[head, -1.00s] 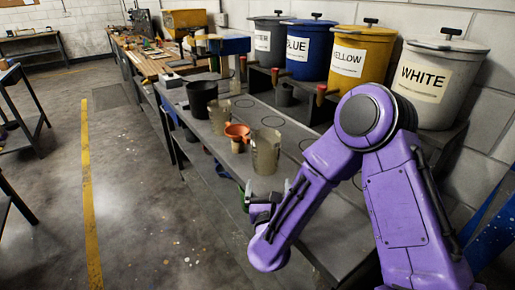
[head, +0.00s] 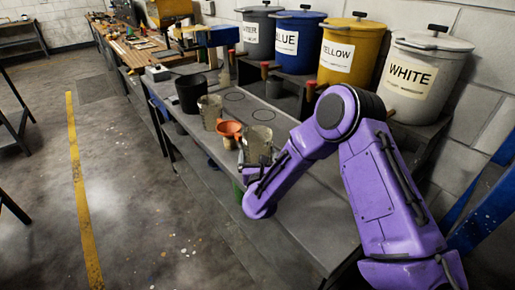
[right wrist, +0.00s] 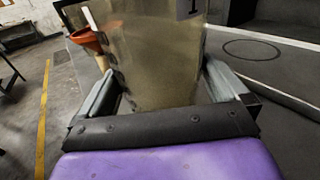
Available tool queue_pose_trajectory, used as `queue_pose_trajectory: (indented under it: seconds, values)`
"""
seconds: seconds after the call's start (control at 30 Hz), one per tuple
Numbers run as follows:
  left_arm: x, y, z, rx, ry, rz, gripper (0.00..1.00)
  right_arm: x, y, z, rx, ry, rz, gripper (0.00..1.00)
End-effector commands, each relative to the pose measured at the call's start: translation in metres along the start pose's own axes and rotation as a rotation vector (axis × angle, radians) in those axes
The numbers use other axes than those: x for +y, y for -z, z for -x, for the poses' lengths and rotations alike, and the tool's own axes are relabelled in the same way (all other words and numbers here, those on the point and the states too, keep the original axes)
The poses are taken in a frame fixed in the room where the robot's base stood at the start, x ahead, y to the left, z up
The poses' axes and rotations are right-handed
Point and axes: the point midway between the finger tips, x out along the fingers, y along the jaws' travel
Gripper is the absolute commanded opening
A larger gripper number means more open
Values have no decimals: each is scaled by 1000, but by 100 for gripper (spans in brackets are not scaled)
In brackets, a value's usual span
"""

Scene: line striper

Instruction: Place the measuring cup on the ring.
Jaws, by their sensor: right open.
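A translucent, yellowish-grey measuring cup (head: 257,142) stands upright at the front edge of the grey bench. My right gripper (head: 258,165) is at this cup. In the right wrist view, the cup (right wrist: 155,55) stands between the two spread fingers of my right gripper (right wrist: 163,82), which is open around it. A similar cup (head: 209,112) stands farther back along the bench. Dark ring outlines are drawn on the bench top, one (head: 233,97) farther off and another (head: 263,114) behind the near cup. One ring (right wrist: 252,50) shows right of the cup in the right wrist view. My left gripper is out of view.
An orange funnel (head: 229,129) sits close to the near cup's left. A black bucket (head: 191,93) stands beyond the cups. Lidded paint buckets, including a white one (head: 424,75), line a raised shelf along the wall. The bench top (head: 300,232) nearest me is clear.

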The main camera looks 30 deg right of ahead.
Motion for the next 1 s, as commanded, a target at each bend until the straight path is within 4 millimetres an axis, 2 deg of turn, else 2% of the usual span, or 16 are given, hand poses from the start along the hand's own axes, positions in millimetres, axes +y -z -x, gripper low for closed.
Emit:
queue_pose_trajectory:
  seconds: [0.13,0.17,0.2,0.27,0.57,0.73,0.83,1.0]
  values:
    - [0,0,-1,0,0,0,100,0,1,0,0,0,0,100]
    - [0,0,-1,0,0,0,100,0,1,0,0,0,0,94]
    - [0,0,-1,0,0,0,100,0,1,0,0,0,0,80]
    - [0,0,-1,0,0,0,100,0,1,0,0,0,0,63]
    - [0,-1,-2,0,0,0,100,0,0,0,0,0,-1,63]
    - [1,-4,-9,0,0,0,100,0,-11,0,-2,0,-3,63]
    - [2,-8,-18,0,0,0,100,-2,-29,0,-4,2,-9,63]
    - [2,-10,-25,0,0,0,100,-6,-75,40,-4,-3,-8,63]
